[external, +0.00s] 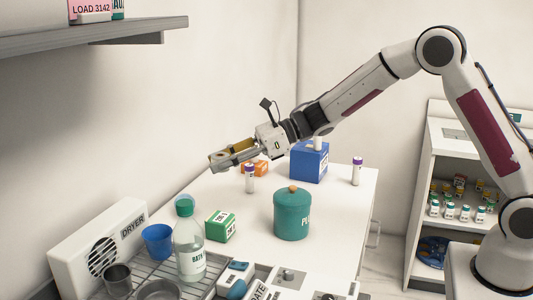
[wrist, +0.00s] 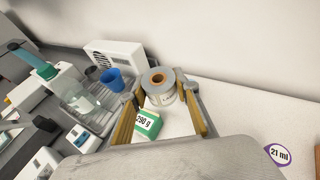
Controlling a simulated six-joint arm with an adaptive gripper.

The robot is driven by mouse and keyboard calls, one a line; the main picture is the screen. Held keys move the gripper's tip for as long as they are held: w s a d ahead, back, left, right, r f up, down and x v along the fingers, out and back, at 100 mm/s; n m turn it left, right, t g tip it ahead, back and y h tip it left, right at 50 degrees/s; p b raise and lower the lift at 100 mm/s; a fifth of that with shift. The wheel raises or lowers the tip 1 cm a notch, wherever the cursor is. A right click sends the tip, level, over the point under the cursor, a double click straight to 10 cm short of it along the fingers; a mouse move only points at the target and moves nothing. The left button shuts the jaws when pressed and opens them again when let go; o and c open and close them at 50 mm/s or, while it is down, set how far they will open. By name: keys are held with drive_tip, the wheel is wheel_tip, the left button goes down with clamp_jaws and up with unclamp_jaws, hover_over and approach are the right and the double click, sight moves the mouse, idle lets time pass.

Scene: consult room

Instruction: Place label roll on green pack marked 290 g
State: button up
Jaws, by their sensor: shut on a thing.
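The label roll (wrist: 167,96), pale with a brown core, sits between the yellow-padded fingers of my gripper (wrist: 162,97) in the wrist view. My gripper is shut on it. In the external view my gripper (external: 228,160) is held above the white counter, and the roll is hard to make out there. The green pack marked 290 g (wrist: 147,125) shows just below the roll in the wrist view, partly cut off by my gripper. In the external view the green pack (external: 221,227) stands on the counter, below my gripper and apart from it.
A teal canister (external: 292,215) stands right of the green pack; a clear bottle (external: 189,250) and blue cup (external: 158,242) stand left. A dryer (external: 98,252) lines the wall.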

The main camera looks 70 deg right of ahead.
drive_tip(key=shift+w+a+r+n+g+y, duration=0.2)
drive_tip(key=shift+a+n+g+y, duration=0.15)
drive_tip(key=shift+a, duration=0.2)
drive_tip(key=shift+w+a+r+n+g+y, duration=0.15)
drive_tip(key=shift+a+n+g+y, duration=0.15)
drive_tip(key=shift+a+n, duration=0.2)
drive_tip(key=s+a+n+g, duration=0.1)
drive_tip(key=a+n+g+y, duration=0.1)
drive_tip(key=s+a+n+g+y, duration=0.1)
drive_tip(key=a, duration=0.1)
drive_tip(key=shift+s+f+y, duration=0.15)
drive_tip(key=shift+s+y, duration=0.1)
drive_tip(key=shift+s, duration=0.1)
hover_over(220, 216)
drive_tip(key=shift+f, duration=3.15)
drive_tip(key=shift+f, duration=0.1)
drive_tip(key=shift+f, duration=1.75)
drive_tip(key=shift+f, duration=0.2)
